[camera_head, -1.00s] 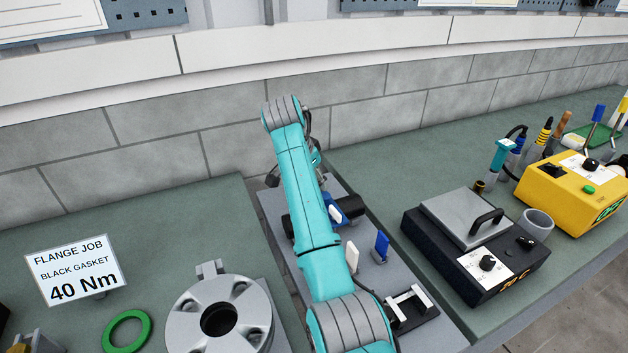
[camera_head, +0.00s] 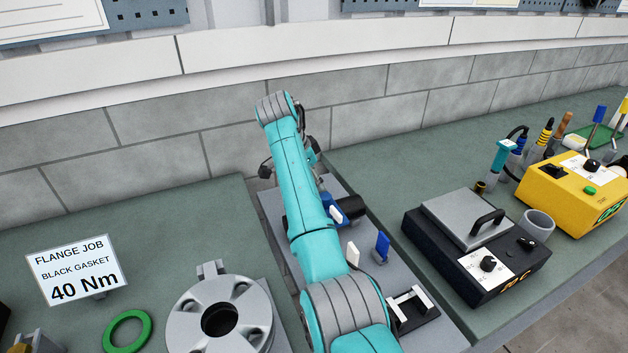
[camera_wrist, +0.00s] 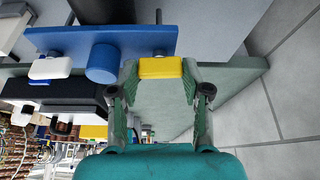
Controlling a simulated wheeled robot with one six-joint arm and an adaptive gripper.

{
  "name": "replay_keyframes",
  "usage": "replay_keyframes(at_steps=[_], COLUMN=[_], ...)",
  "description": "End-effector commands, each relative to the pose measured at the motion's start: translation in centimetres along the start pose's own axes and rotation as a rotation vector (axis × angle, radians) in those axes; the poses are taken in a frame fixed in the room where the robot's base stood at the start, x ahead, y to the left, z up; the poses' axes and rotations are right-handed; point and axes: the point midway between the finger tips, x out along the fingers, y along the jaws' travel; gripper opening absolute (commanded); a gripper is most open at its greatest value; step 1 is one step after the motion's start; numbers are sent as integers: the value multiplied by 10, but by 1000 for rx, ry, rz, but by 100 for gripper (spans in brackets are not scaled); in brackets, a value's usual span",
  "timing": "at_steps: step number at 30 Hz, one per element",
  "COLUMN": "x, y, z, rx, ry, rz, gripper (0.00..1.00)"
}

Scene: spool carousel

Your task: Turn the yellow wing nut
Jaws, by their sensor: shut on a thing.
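The yellow wing nut (camera_wrist: 160,68) shows as a small yellow block in the wrist view. It sits between the two fingertips of my gripper (camera_wrist: 159,74), which is shut on it. Just beyond it is a blue bar (camera_wrist: 75,40) with a round blue knob (camera_wrist: 103,63) and a white wing (camera_wrist: 50,68) to the left. In the head view my arm hides the gripper and the yellow wing nut. A blue part (camera_head: 333,210), a white wing (camera_head: 353,254) and a blue wing (camera_head: 382,247) show right of the arm.
A black box with a grey lid (camera_head: 467,218) and a yellow box (camera_head: 573,182) stand on the right bench. A grey flange (camera_head: 184,325), a green ring (camera_head: 108,342) and a job sign (camera_head: 77,270) are at the left. A stone wall (camera_head: 140,170) runs behind.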

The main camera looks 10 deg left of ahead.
Motion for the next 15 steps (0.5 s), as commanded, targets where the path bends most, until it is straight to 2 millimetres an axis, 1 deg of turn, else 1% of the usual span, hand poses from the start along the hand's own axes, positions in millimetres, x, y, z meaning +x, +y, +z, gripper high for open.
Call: replay_keyframes(at_steps=[2,3,6,15], x=[0,0,0,0], y=[0,0,0,0], z=[0,0,0,0], rx=[-1,-1,-1,-1], ry=[-1,-1,-1,0], rz=[-1,-1,-1,0], gripper=[13,50,73,73])
